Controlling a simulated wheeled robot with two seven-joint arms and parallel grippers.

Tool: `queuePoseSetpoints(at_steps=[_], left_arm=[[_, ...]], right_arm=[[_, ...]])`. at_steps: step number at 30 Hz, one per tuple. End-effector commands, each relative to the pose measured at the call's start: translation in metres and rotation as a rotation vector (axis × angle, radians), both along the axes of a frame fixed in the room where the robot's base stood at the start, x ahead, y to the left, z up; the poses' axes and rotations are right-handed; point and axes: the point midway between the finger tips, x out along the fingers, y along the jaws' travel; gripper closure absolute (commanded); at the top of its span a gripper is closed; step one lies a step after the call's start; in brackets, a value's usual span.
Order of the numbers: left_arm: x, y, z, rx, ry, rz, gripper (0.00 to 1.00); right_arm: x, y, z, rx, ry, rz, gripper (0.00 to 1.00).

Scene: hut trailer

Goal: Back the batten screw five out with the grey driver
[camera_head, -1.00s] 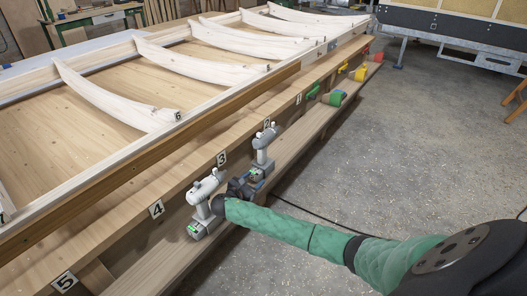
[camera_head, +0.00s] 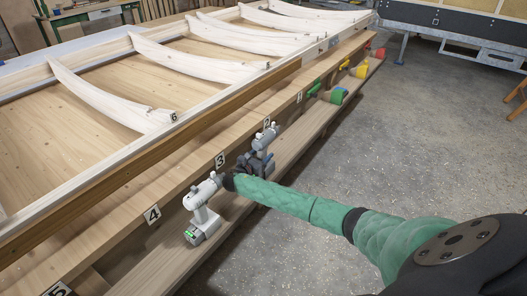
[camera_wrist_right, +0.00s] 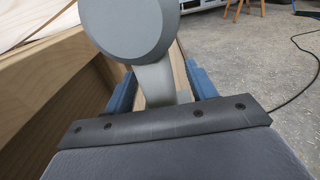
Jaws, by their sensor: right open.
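The grey driver (camera_head: 265,138) stands upright on the lower shelf by label 2. My right gripper (camera_head: 257,163) is at its handle. In the right wrist view the grey driver (camera_wrist_right: 130,28) fills the top, its handle between the two blue fingers of my right gripper (camera_wrist_right: 160,88). The fingers are apart on either side of the handle; I cannot tell whether either touches it. Label 5 (camera_head: 57,289) is cut off at the bottom left edge of the head view. I cannot make out screw five. My left gripper is not in view.
A white driver (camera_head: 203,205) with a green-lit base stands close by on the shelf (camera_head: 155,270). Green (camera_head: 335,96), yellow and red tools lie farther along. The frame with curved pale ribs (camera_head: 110,98) lies above the shelf. The concrete floor (camera_head: 400,150) at right is mostly clear.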

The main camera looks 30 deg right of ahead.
Motion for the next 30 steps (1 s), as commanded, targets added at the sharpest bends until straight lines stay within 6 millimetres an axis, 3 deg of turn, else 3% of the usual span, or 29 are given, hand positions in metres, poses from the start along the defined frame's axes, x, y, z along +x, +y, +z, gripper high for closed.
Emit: queuePoseSetpoints(at_steps=[6,14,15,23,30], left_arm=[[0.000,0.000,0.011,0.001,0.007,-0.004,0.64],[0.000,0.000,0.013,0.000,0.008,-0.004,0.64],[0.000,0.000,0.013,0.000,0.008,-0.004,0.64],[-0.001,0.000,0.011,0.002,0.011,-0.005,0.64],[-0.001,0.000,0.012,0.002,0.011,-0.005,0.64]], right_arm=[[0.013,-0.027,0.003,-0.002,-0.001,-0.001,0.44],[0.015,-0.032,0.002,0.000,0.000,-0.001,0.44],[0.015,-0.032,0.002,0.000,0.000,-0.001,0.46],[0.015,-0.032,0.003,0.000,0.000,-0.001,0.97],[0.016,-0.032,0.005,-0.001,-0.003,-0.001,1.00]])
